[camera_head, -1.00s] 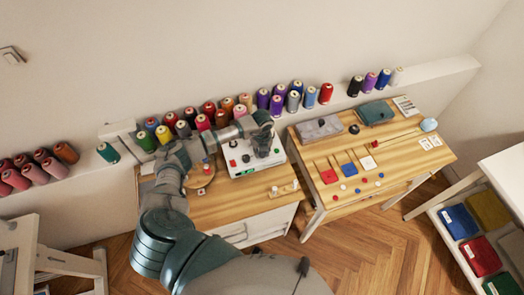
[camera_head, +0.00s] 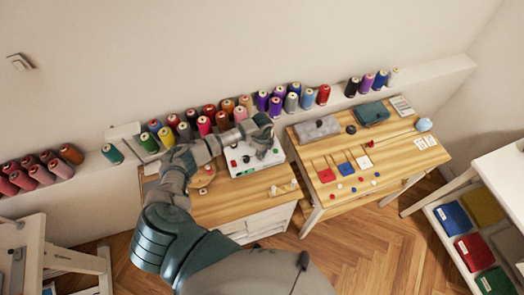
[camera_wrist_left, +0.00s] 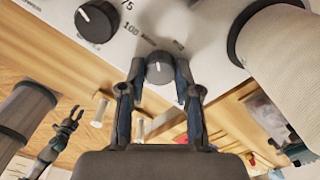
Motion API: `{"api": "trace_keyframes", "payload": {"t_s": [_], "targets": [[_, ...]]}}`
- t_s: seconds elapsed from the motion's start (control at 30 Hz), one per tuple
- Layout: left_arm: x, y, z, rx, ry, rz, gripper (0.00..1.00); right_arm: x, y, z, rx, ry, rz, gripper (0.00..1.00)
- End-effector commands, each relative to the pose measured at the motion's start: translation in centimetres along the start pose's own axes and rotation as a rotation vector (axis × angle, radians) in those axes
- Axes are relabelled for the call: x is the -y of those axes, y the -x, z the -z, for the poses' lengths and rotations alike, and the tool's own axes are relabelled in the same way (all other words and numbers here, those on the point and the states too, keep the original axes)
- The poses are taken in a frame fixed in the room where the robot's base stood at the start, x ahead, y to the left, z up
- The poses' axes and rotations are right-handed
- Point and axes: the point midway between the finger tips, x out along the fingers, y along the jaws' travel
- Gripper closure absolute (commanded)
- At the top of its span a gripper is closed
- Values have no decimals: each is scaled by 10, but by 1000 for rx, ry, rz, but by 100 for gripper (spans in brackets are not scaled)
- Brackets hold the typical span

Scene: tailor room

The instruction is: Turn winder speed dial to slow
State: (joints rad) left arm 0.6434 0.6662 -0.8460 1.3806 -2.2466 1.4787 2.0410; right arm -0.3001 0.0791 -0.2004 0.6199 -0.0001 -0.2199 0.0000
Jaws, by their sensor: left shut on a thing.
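The white winder box (camera_head: 270,163) stands on the wooden cabinet top, with knobs and small coloured parts on its panel. My left gripper (camera_head: 262,150) is over the box in the head view and covers part of it. In the left wrist view, my left gripper (camera_wrist_left: 160,78) is shut on a dark round dial (camera_wrist_left: 159,67) with a white pointer line. A larger black knob (camera_wrist_left: 97,20) sits to its left, with "100" printed near it. The speed marks around the held dial cannot be read. My right gripper (camera_wrist_left: 66,128) shows small at the lower left, its fingers apart and empty.
Thread spools (camera_head: 204,126) line the ledge behind the box. A pale cylinder (camera_wrist_left: 283,45) stands close to the right of my gripper in the wrist view. A second wooden table (camera_head: 330,201) with coloured pieces stands to the right, across a gap.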

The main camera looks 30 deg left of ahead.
Motion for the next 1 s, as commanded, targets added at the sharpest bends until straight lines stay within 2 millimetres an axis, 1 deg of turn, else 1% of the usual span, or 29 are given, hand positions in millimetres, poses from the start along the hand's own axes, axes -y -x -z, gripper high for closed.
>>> {"api": "trace_keyframes", "payload": {"t_s": [0.03,0.3,0.87,0.9,0.97,1.0], "targets": [[2,3,-1,1,28,5,100,-1,3,0,0,0,-1,60],[2,2,-1,2,130,6,100,-2,8,0,0,1,-2,60],[2,1,-1,1,157,7,100,-2,9,1,0,0,-2,60],[2,1,-1,1,157,6,60,-2,9,1,0,0,-2,60],[2,2,-1,1,157,6,45,-2,9,1,0,0,-2,60],[2,1,-1,0,157,5,42,-2,9,1,0,0,-2,60]]}}
